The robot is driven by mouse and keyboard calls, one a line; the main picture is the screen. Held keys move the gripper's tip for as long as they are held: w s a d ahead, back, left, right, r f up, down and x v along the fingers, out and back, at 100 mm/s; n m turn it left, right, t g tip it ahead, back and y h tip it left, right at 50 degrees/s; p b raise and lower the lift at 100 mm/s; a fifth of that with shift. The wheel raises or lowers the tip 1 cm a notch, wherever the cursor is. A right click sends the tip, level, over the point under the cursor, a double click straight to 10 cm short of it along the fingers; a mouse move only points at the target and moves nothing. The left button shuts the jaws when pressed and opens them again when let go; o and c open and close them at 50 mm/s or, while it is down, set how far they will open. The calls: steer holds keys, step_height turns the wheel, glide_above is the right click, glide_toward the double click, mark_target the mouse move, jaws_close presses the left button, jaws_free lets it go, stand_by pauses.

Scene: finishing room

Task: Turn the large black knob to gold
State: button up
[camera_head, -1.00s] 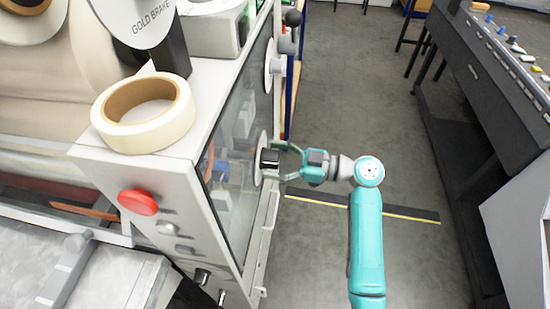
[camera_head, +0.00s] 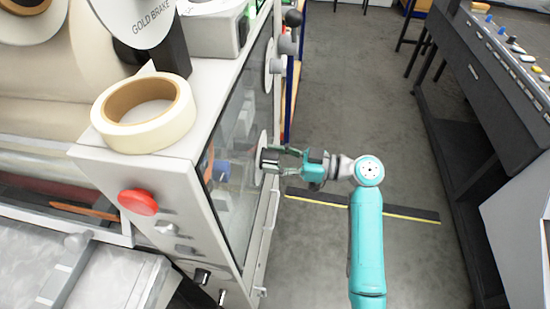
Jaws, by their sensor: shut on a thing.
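The large black knob (camera_head: 269,159) sticks out from a pale round dial (camera_head: 259,158) on the glass side panel of the machine. My gripper (camera_head: 279,159) reaches it from the right and is shut on the knob. The fingers partly cover the knob. The dial is seen nearly edge-on, so its markings and the knob's pointing cannot be read. A round sign reading "GOLD BRAKE" (camera_head: 150,18) stands on top of the machine.
A tape roll (camera_head: 143,112) lies on the machine's top edge. A red button (camera_head: 138,202) is on the front face. Another dial (camera_head: 270,66) and a dark ball-ended lever (camera_head: 293,18) are further back. Open floor (camera_head: 340,95) lies between the machine and the dark bench (camera_head: 480,90).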

steer(key=m, duration=0.5)
steer(key=shift+w, duration=0.1)
steer(key=shift+m, duration=2.2)
steer(key=o, duration=1.2)
steer(key=shift+d, duration=0.1)
steer(key=v, duration=1.2)
steer(key=shift+w+r, duration=0.15)
steer(key=shift+r, duration=0.05)
